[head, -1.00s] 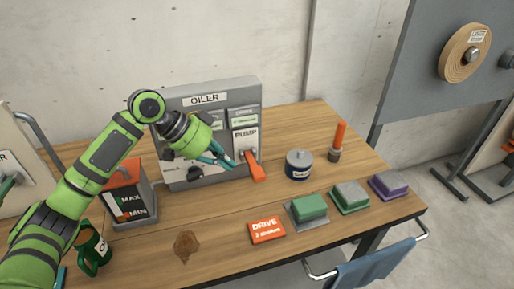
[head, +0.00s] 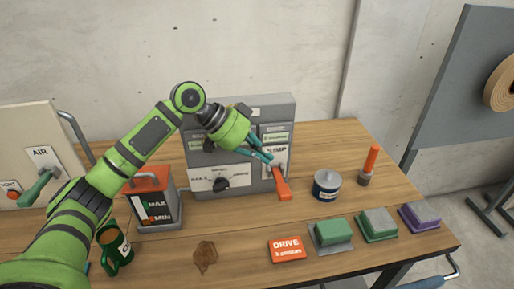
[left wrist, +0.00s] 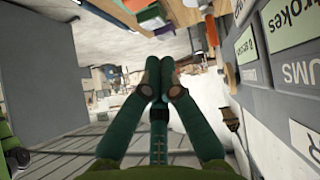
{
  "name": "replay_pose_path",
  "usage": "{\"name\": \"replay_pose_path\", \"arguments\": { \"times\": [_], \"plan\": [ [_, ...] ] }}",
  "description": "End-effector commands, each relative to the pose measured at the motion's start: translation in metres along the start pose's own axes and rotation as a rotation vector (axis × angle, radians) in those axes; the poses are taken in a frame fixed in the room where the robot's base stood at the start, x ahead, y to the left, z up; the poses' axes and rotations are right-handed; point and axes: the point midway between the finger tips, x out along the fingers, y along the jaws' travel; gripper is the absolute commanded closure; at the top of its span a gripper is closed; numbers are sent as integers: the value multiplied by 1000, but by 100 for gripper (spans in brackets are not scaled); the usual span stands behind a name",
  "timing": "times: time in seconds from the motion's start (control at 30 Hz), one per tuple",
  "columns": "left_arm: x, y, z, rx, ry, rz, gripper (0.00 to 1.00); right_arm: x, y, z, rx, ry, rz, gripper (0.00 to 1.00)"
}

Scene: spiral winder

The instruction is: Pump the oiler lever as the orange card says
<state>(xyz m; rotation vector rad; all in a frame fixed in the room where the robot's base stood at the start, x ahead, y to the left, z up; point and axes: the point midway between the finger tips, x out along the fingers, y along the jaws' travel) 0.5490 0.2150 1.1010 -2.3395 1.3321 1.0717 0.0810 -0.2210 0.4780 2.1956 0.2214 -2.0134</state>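The grey oiler box (head: 285,108) stands at the back of the table. Its orange pump lever (head: 283,190) hangs down and forward from the white pump plate. A selector knob (head: 221,184) sits low on the box; its pointing is unclear. The orange card (head: 287,249) lies flat in front and reads DRIVE; the smaller strokes line is too small to read surely. My left gripper (head: 268,157) is in front of the pump plate, just above and left of the lever. In the left wrist view its fingers (left wrist: 160,66) are together with nothing visible between them. My right gripper is out of view.
A MAX/MIN oil container (head: 155,209) and a green mug (head: 115,248) stand left. A round tin (head: 327,185) and an orange-handled tool (head: 369,165) stand right of the lever. Several coloured blocks (head: 333,232) line the front right. A brown stain (head: 205,256) marks the table.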

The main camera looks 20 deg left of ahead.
Motion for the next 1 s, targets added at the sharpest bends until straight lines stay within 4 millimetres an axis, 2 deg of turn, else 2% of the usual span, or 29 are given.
{"name": "replay_pose_path", "arguments": {
  "times": [0.03,0.27,0.4,0.6,1.0],
  "plan": [
    [11,2,-2,-2,-2,6,100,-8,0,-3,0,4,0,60],
    [58,2,-2,-2,-1,3,100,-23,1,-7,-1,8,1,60],
    [72,1,17,-5,-4,1,100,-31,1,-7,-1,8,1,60],
    [83,0,27,-1,-1,0,100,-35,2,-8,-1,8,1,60],
    [85,0,29,1,-1,-2,100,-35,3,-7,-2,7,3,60]
  ]
}}
